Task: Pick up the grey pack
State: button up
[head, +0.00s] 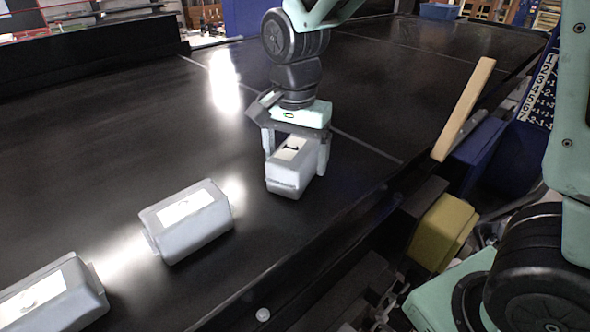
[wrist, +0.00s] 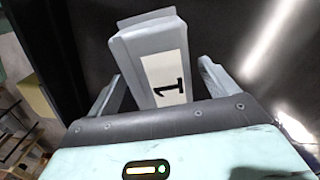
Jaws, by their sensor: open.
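A grey pack (head: 288,174) with a white label lies on the black conveyor, below my gripper (head: 295,150). In the wrist view the same grey pack (wrist: 150,62) shows a label with a "1" and lies between the two fingers of my gripper (wrist: 160,85). The fingers are open, one on each side of the pack. A gap shows beside the right finger in the wrist view; I cannot tell whether the left finger touches. Two more grey packs lie on the belt at the lower left, one nearer (head: 188,222) and one at the picture's corner (head: 52,298).
The black conveyor belt (head: 120,140) is clear behind and left of the packs. A wooden bar (head: 463,110) stands along its right edge. A yellow block (head: 441,229) and blue bins (head: 487,150) are beyond that edge.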

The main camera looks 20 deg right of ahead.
aim_at(295, 149)
jog(key=shift+r, duration=0.1)
jog(key=c, duration=1.5)
jog(key=shift+o, duration=0.2)
notch_tip(295, 149, up, 10)
jog(key=p, duration=0.8)
jog(key=shift+p, duration=0.4)
